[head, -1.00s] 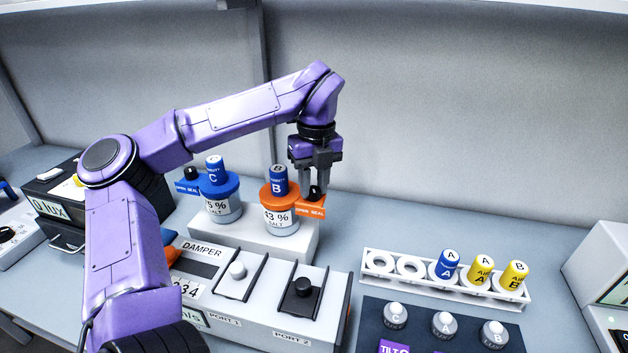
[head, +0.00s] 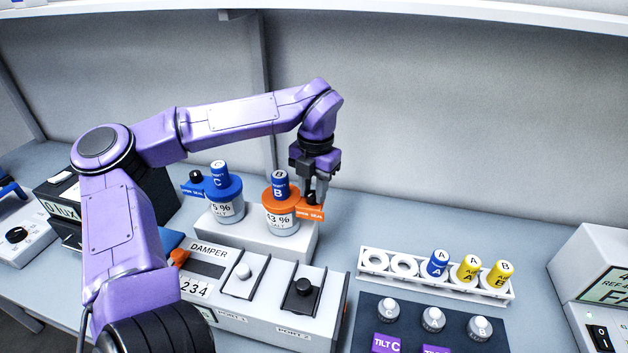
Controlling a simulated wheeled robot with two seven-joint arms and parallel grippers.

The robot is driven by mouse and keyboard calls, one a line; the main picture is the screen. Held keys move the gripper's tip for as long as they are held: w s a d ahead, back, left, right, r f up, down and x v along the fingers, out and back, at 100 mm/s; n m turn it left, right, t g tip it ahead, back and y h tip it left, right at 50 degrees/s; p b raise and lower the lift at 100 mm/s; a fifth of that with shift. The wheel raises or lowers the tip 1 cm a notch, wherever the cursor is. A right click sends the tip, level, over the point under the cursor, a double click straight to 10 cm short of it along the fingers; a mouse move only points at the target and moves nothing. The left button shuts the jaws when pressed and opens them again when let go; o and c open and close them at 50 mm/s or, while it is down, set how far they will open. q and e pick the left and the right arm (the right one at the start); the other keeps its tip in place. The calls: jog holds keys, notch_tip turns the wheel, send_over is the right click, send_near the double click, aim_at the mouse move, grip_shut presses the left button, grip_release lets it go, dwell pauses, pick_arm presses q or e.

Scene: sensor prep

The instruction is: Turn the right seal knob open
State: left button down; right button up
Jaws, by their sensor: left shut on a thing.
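The right salt jar (head: 283,220) has an orange collar and a blue sensor labelled B (head: 280,184) in its top. An orange tab (head: 308,214) with seal lettering sticks out to its right and carries the small black right seal knob (head: 309,198). My left gripper (head: 316,197) points down at the tab and is shut on this knob, whose far side the fingers partly hide. The left salt jar (head: 226,208) has a blue collar, a blue sensor labelled C and its own black knob (head: 196,176). My right gripper is out of view.
Both jars stand on a white block (head: 262,236). In front is the damper box (head: 210,251) with two port knobs. To the right are a white rack (head: 430,276) with several sensors and a dark tilt panel (head: 368,309). Open bench lies right of the jars.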

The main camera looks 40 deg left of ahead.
pick_arm(q)
jog(key=shift+r+m+p, duration=0.15)
jog(key=shift+m+p, duration=1.1)
jog(key=shift+m, duration=0.55)
jog(key=shift+w, duration=0.1)
jog(key=c, duration=0.8)
grip_release()
jog(key=shift+d+r+b, duration=0.15)
jog(key=shift+r+b, duration=0.8)
jog(key=shift+r, duration=4.2)
